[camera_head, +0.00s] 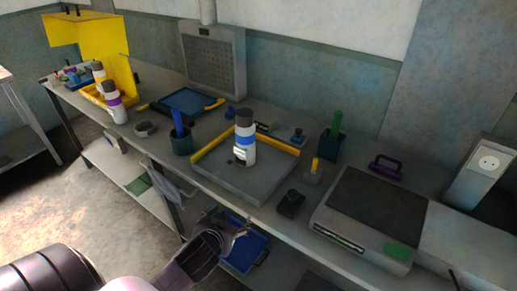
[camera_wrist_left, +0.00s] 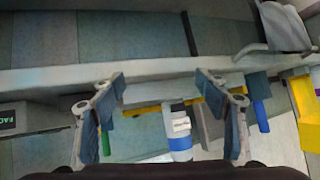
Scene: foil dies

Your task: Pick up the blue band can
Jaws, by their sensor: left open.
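The blue band can (camera_head: 245,134) is white with a dark top and a blue band. It stands upright on a grey plate (camera_head: 235,178) with yellow rails along its back. My left gripper (camera_head: 238,232) is in front of the bench's front edge, apart from the can and nearer to me. In the left wrist view its two fingers (camera_wrist_left: 168,92) are spread and empty. The can (camera_wrist_left: 180,143) shows between them, lower in the picture and beyond the fingertips. My right gripper is not in view.
Green-handled (camera_head: 332,145) and blue-handled (camera_head: 181,139) holders flank the plate. A small black block (camera_head: 291,203) lies at its front right. A grey machine with a dark top (camera_head: 375,215) stands right. A purple band can (camera_head: 114,103) stands far left. A blue tray (camera_head: 247,250) is below the bench.

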